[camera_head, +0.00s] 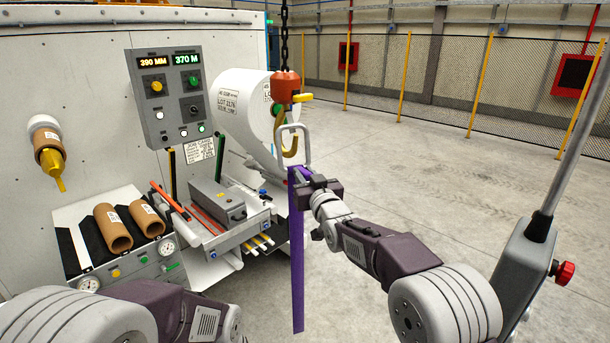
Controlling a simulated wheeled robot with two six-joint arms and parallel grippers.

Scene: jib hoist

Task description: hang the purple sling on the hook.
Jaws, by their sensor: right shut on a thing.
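The purple sling (297,270) hangs straight down from my right gripper (304,182), which is shut on it near its top. A pale grey metal link (307,146) stands upright at the sling's top end. The yellow hook (291,152) hangs under an orange block (286,86) on a dark chain. The link overlaps the hook in the picture; I cannot tell whether the hook passes through it or they are apart in depth. My left gripper is not in view; only my left arm shows at the bottom left.
A large white roll (240,105) stands behind the hook. A grey control panel (168,95) and a machine bench with a grey box (216,201) are to the left. Brown cores (113,228) lie on a rack. A grey post with a red knob (563,272) is at right. Open floor lies beyond.

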